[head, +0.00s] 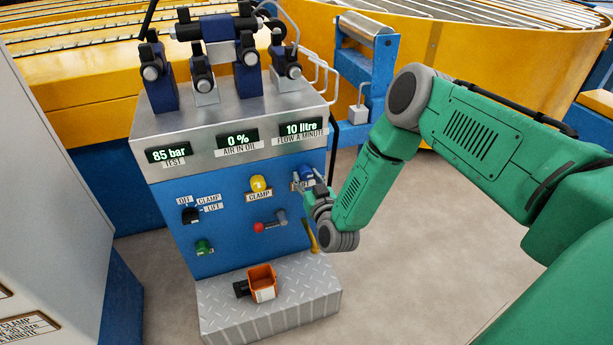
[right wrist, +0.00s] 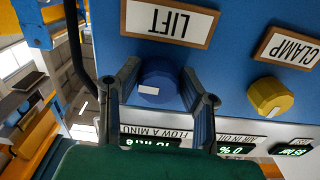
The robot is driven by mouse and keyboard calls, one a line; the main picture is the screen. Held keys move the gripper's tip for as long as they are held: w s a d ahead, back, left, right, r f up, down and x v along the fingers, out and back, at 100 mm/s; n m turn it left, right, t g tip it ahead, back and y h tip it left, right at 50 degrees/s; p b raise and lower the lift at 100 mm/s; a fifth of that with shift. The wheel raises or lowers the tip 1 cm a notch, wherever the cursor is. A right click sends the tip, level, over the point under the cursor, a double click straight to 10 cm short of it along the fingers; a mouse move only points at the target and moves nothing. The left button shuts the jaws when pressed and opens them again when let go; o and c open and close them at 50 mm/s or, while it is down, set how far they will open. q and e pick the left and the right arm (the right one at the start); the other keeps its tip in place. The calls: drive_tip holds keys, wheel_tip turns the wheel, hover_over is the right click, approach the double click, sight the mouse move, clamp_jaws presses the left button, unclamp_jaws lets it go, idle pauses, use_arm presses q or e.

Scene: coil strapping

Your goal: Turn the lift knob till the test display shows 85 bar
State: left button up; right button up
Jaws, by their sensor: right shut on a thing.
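The blue lift knob (head: 306,173) is on the right side of the blue panel, partly hidden by my right gripper (head: 318,192). In the right wrist view the lift knob (right wrist: 159,80) sits between the two fingers of my right gripper (right wrist: 160,82), which is shut on it. The knob's white mark shows, and the LIFT label (right wrist: 169,22) appears upside down. The test display (head: 169,154) reads 85 bar. My left gripper is not in view.
The yellow clamp knob (head: 258,183) is left of the lift knob. Below are a selector switch (head: 191,214), a red-ended lever (head: 268,226) and a green knob (head: 204,247). Other displays read 0 % and 10 litre.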

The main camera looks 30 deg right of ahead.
idle(0.3)
drive_tip(key=o, duration=1.1)
drive_tip(key=shift+s, duration=0.1)
drive_tip(key=v, duration=1.1)
drive_tip(key=shift+s+a+f, duration=0.15)
drive_tip(key=shift+s, duration=0.25)
